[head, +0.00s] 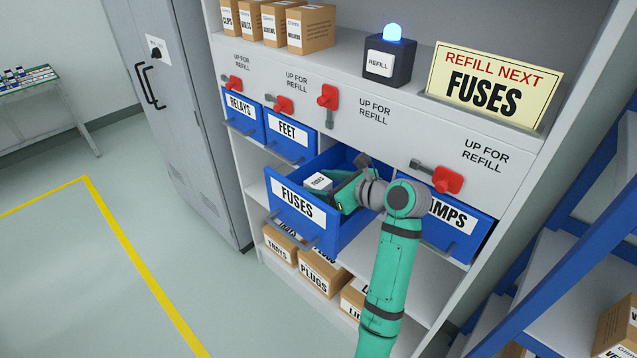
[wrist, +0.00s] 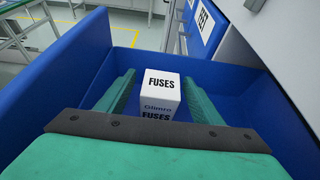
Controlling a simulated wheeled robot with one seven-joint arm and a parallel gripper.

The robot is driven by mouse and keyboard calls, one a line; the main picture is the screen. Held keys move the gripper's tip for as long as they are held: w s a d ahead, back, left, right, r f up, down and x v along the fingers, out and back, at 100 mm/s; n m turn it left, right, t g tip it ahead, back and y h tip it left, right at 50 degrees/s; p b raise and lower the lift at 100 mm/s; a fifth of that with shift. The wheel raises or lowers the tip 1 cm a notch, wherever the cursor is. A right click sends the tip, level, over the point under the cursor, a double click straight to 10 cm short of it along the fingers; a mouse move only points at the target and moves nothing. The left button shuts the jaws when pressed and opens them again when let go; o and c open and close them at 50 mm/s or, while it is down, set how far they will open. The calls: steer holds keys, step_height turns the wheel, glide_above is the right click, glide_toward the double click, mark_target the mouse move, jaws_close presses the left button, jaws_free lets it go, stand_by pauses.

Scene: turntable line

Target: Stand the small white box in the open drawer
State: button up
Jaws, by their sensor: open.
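The small white box (wrist: 160,95), marked FUSES, stands upright inside the open blue drawer, near its far wall in the wrist view. In the head view only its top (head: 318,182) shows above the drawer front. The open drawer (head: 290,215), labelled FUSES, is pulled out from the shelf unit. My gripper (head: 332,190) reaches down into the drawer. In the wrist view its green fingers (wrist: 160,98) are open, one on each side of the box, with gaps visible between them and the box. The box's lower end is partly hidden by my gripper body.
Closed blue drawers marked RELAYS (head: 243,117), FEET (head: 290,135) and one partly hidden by my arm flank the open one. Red levers (head: 328,97) sit above. A sign (head: 492,87) reads "Refill next FUSES". A lamp box (head: 389,60) glows blue. Cartons (head: 320,273) fill the shelf below.

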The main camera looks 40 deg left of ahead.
steer(key=v, duration=1.2)
steer(key=shift+r, duration=0.25)
